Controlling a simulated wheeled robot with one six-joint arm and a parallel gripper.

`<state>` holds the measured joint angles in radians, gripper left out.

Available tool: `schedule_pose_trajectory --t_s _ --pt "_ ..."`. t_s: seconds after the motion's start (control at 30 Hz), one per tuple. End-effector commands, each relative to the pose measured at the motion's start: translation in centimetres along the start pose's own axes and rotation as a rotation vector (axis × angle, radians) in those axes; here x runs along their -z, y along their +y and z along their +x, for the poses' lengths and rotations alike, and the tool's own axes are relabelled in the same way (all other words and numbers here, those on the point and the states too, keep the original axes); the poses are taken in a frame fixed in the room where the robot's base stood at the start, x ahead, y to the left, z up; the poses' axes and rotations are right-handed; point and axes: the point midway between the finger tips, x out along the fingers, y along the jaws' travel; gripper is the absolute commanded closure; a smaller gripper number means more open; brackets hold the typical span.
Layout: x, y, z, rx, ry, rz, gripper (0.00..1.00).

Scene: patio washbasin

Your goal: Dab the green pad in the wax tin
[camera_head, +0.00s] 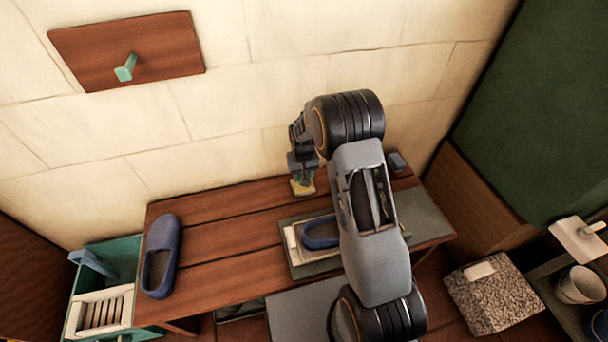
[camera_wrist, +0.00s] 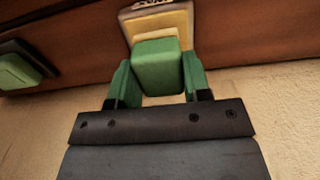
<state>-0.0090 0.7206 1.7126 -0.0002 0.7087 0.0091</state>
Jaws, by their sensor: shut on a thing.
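The green pad (camera_wrist: 158,66) is a block held between the two fingers of my gripper (camera_wrist: 158,82), which is shut on it. The wax tin (camera_wrist: 160,24) has a pale yellow face and a grey rim, and lies just beyond the pad in the wrist view. The pad overlaps part of the tin there; I cannot tell whether they touch. In the head view, my gripper (camera_head: 302,172) points down over the yellow tin (camera_head: 302,188) at the back of the wooden bench.
A blue shoe (camera_head: 161,256) lies on the bench's left end. Another blue shoe (camera_head: 320,233) sits on a pale tray, partly behind my arm. A small dark-blue item (camera_head: 397,162) is at the back right. A green crate (camera_head: 128,247) stands left. The wall rises close behind.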

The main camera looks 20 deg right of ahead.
Motion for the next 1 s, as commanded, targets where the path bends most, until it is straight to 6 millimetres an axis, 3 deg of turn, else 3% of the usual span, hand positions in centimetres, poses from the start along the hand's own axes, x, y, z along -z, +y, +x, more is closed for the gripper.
schedule_pose_trajectory --t_s 0.5,1.0 --pt "0.0 0.0 -4.8 0.000 0.000 0.000 0.75" --pt "0.0 0.0 -5.2 0.000 0.000 0.000 0.75"
